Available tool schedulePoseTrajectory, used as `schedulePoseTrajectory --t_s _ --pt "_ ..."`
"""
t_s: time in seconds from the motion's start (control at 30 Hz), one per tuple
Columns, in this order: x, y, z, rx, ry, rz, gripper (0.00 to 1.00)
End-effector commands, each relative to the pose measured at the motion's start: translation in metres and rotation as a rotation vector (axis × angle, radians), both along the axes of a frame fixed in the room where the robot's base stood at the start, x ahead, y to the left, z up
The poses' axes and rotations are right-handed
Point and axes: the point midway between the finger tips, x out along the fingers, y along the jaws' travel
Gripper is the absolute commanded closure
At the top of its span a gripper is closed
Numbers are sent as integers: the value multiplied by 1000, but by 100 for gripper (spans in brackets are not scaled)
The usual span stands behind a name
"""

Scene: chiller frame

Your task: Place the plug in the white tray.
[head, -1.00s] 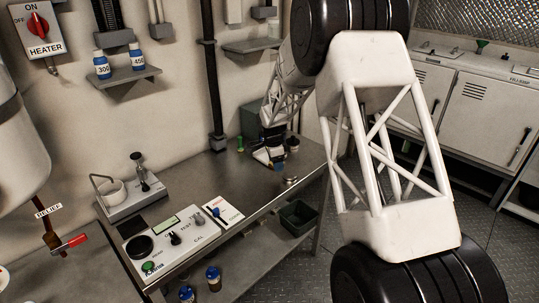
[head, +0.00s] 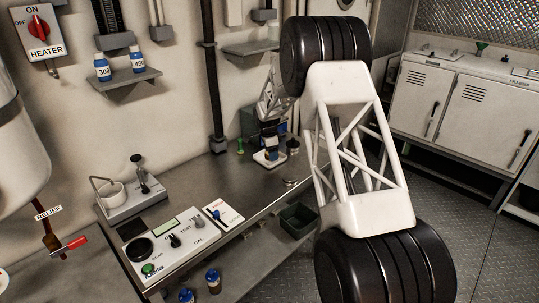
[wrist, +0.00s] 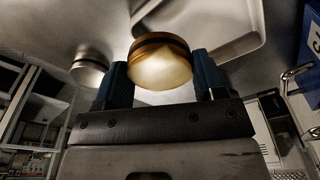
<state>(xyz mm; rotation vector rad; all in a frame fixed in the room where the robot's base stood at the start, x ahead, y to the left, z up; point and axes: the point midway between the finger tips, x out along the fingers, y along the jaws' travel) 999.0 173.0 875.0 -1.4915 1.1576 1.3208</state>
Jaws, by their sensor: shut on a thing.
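The plug (wrist: 160,65) is a round brass-coloured piece with a dark band, held between the blue fingers of my gripper (wrist: 163,82) in the wrist view. My gripper is shut on it. In the head view my gripper (head: 271,145) is small and far off, near the back end of the bench, and I cannot make out the plug there. The white tray (wrist: 238,45) shows as a pale rim behind the plug at the top of the wrist view. In the head view the white tray (head: 262,161) appears below my gripper. I cannot tell the gap between plug and tray.
A dark-topped cylinder (head: 293,147) stands right of the tray and a green item (head: 241,146) left of it. A small round metal piece (head: 290,182) lies near the bench's front edge. A control panel (head: 175,242) occupies the near bench; the middle bench is clear.

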Motion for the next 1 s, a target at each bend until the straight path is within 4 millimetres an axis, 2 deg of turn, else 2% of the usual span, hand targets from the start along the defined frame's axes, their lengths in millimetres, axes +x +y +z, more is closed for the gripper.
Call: schedulePoseTrajectory --t_s 0.3,0.5,1.0 --pt "33 6 -3 0 -1 0 84" --pt "46 8 -3 0 -2 0 84" --pt "48 8 -6 0 -1 0 84"
